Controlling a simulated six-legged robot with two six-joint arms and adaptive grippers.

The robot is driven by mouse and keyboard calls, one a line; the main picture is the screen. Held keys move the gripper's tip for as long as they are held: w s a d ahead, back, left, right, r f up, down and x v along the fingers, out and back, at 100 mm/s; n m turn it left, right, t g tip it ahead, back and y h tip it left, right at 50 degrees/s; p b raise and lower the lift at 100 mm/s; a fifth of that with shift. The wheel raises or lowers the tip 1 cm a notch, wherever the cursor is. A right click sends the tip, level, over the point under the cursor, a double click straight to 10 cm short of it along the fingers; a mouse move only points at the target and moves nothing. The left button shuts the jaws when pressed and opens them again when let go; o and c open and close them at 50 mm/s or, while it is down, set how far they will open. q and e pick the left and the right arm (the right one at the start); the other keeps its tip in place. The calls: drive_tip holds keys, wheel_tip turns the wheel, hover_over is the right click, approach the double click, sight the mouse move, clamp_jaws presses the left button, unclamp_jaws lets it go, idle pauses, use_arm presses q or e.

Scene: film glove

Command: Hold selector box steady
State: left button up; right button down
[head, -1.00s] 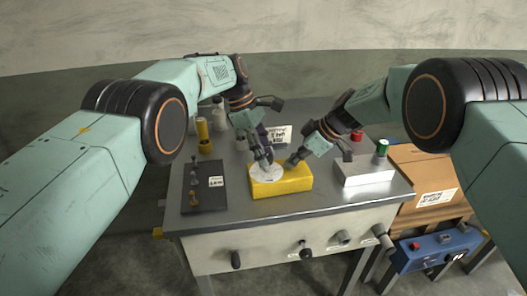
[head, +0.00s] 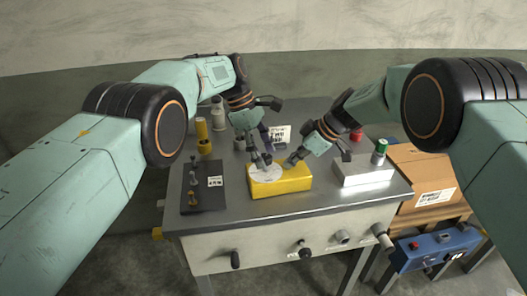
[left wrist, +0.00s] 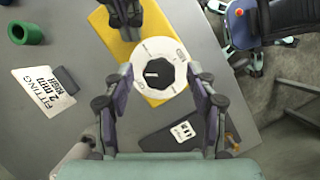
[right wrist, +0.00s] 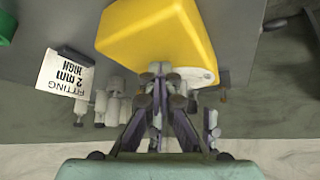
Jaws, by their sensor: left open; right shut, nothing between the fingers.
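The yellow selector box (head: 283,188) sits near the middle of the metal table. On its top is a white round dial (head: 266,175), and the left wrist view shows a black knob (left wrist: 158,73) at the dial's centre. My left gripper (head: 260,162) is open just above the dial. In the left wrist view its fingers (left wrist: 160,85) stand on either side of the dial, apart from the knob. My right gripper (head: 291,161) is shut and empty, with its tips (right wrist: 158,72) at the back edge of the box. Whether they touch it is unclear.
A dark tray (head: 204,199) with small fittings lies left of the box. A pale block (head: 363,175) and a green cylinder (head: 380,150) stand to the right. A label card (head: 280,134), a yellow cylinder (head: 202,130) and bottles are behind. Bare table separates these.

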use_arm(q)
drive_tip(key=v, duration=0.7)
drive_tip(key=shift+r, duration=0.3)
drive_tip(key=shift+s+a, duration=0.1)
wheel_tip(320, 180, up, 5)
drive_tip(key=y, duration=0.2)
hover_over(265, 157)
drive_tip(key=d, duration=0.1)
drive_tip(key=f+n, duration=0.1)
drive_tip(key=f, duration=0.3)
drive_tip(key=f+n+y, duration=0.1)
drive_tip(key=f+n, duration=0.1)
drive_tip(key=f, duration=0.2)
drive_tip(key=a+f+n+t+y, duration=0.1)
drive_tip(key=f+n, duration=0.1)
drive_tip(key=f, duration=0.2)
drive_tip(key=shift+s+f, duration=0.1)
drive_tip(key=shift+c, duration=0.2)
